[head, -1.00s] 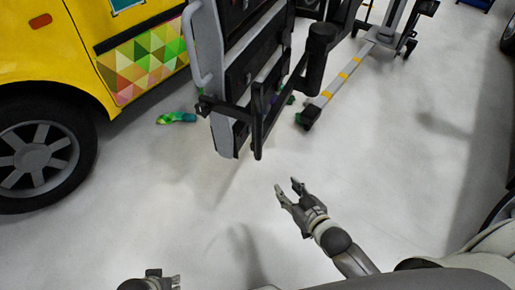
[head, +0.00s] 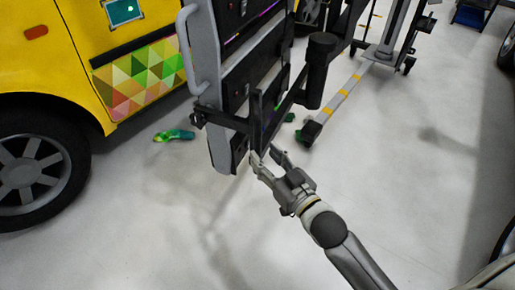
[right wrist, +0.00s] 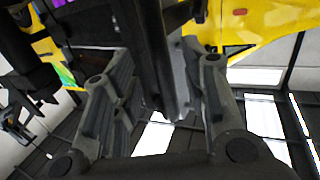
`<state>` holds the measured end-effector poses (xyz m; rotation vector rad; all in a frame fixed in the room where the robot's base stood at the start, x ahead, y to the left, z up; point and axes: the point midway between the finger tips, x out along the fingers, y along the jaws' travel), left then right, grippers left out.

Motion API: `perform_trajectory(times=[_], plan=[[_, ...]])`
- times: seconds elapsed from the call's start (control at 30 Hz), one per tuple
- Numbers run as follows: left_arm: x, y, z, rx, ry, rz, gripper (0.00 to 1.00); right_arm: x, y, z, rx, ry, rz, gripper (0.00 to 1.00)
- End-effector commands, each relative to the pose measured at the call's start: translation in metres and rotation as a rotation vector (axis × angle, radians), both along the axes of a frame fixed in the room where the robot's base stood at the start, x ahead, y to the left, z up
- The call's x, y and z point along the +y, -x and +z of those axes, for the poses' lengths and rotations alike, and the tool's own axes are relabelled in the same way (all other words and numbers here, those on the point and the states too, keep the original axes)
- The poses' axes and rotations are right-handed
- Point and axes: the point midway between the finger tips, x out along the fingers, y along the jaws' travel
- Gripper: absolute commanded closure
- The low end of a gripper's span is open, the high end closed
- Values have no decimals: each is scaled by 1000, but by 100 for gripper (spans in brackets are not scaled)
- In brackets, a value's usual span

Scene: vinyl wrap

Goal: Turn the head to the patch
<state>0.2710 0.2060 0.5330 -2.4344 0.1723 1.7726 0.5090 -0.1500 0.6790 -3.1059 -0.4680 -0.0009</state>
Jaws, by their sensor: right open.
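The patch (head: 138,77) is a colourful triangle-patterned piece on the lower side of the yellow vehicle (head: 72,45), at the upper left of the head view. My right gripper (head: 264,160) is open at the lower end of a grey and black upright equipment frame (head: 232,100). In the right wrist view, a dark bar (right wrist: 158,55) of the frame stands between the spread fingers (right wrist: 160,95). I cannot tell whether they touch it. My left gripper is not in view.
A crumpled green and yellow piece (head: 174,135) lies on the floor below the vehicle. The frame has a wheeled leg with yellow marks (head: 340,97). A black wheel (head: 35,172) is at the left. The pale floor in front is clear.

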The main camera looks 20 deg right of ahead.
Motion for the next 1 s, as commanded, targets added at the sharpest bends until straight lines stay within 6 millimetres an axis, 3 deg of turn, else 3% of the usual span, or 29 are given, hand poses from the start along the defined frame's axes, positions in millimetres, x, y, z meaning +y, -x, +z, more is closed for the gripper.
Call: perform_trajectory(times=[0.3,0.73,1.0], plan=[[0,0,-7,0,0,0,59,12,-37,-1,0,0,1,59],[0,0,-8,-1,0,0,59,14,-44,-1,1,0,1,59],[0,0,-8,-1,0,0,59,14,-44,0,1,0,0,94]])
